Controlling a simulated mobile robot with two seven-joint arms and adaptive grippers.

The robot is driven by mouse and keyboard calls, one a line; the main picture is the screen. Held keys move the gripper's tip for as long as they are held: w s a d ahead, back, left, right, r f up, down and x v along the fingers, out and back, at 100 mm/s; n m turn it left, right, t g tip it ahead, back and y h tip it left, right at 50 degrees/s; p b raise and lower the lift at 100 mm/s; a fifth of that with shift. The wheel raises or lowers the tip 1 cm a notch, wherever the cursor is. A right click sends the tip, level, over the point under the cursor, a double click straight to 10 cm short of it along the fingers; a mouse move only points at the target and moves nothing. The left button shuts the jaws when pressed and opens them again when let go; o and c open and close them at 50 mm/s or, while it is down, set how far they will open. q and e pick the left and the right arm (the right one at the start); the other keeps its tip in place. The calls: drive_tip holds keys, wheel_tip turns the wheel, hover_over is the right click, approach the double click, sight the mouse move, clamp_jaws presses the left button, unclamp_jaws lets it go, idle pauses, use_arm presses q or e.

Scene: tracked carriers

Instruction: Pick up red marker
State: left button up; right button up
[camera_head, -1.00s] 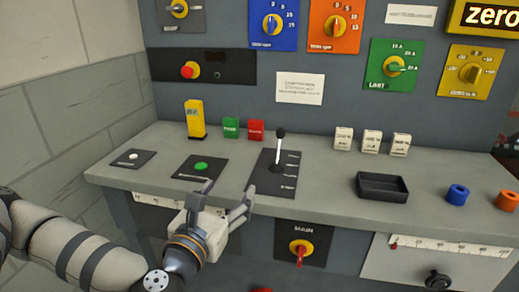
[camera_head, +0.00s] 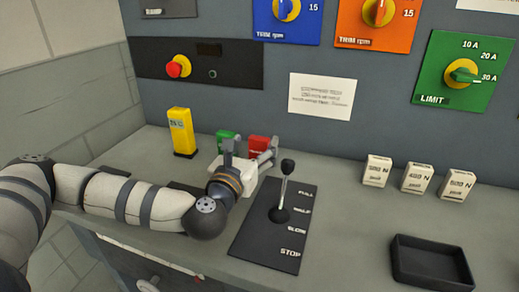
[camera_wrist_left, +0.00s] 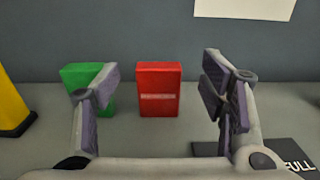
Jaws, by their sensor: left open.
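The red marker (camera_head: 258,147) is a small upright red block with a pale label, standing on the bench close to the back panel. In the left wrist view the red marker (camera_wrist_left: 159,90) stands between the two fingers and beyond them, apart from both. My left gripper (camera_head: 250,150) is open and empty, just in front of the red marker; it also shows in the left wrist view (camera_wrist_left: 160,92). In the head view the fingers partly hide the red marker. My right gripper is not in view.
A green block (camera_head: 227,139) stands left of the red marker, partly behind a finger. A yellow post (camera_head: 182,132) is further left. A lever (camera_head: 284,190) rises from a black plate on the right. Several white blocks (camera_head: 416,178) and a black tray (camera_head: 431,264) lie further right.

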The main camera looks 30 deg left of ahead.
sight(257, 140)
use_arm(q)
drive_tip(key=x, duration=0.4)
drive_tip(key=shift+w+a+f, duration=0.15)
drive_tip(key=shift+w+f, duration=0.05)
drive_tip(key=shift+f, duration=0.05)
drive_tip(key=c, duration=1.3)
drive_tip(key=shift+r, duration=0.1)
